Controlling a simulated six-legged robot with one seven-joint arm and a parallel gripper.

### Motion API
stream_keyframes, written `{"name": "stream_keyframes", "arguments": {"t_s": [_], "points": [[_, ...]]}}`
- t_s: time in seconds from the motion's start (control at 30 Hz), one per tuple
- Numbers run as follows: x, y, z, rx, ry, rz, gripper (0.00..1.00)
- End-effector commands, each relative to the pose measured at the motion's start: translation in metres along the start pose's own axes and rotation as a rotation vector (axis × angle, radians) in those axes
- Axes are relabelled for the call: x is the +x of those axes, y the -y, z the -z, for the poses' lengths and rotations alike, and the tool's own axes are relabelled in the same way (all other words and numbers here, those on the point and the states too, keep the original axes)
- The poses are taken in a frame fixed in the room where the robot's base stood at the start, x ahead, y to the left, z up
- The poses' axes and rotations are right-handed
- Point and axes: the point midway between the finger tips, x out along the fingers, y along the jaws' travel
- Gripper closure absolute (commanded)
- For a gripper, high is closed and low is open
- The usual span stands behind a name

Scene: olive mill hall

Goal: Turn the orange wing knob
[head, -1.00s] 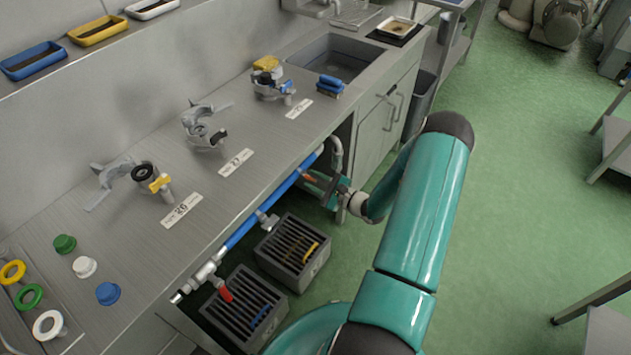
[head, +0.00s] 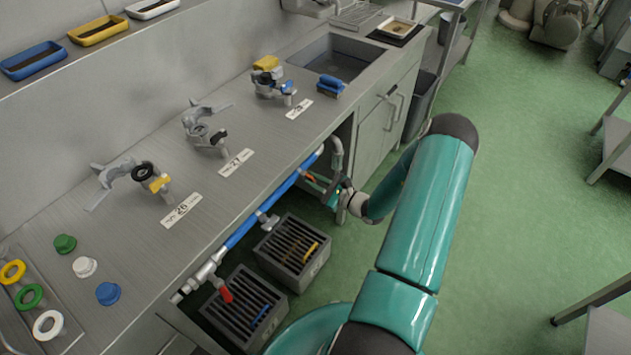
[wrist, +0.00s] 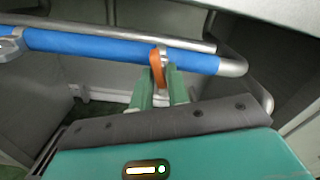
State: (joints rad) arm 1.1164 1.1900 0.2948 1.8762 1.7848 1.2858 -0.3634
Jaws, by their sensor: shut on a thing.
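The orange wing knob (wrist: 157,68) sits on the blue-sleeved pipe under the counter edge, near its right end in the wrist view. It looks upright there, with a metal fitting beside it. My gripper (wrist: 161,88) has its green fingers on either side of the knob's lower part and is shut on it. The fingers hide part of the knob. In the head view my gripper (head: 322,187) is at the pipe below the counter front, and only a small bit of orange (head: 308,178) shows.
The blue pipe (head: 245,228) runs along the counter front, with a red-handled valve (head: 225,294) at its near end and a grey-handled valve (head: 268,221) midway. Two slatted grey crates (head: 291,254) stand below. Clamps stand on the counter. Green floor is open to the right.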

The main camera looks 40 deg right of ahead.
Motion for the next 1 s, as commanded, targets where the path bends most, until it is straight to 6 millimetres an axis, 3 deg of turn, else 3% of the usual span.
{"name": "stream_keyframes", "arguments": {"t_s": [1.0], "points": [[-0.0024, -0.0017, 0.0010, 0.963, -0.005, 0.004, 1.00]]}}
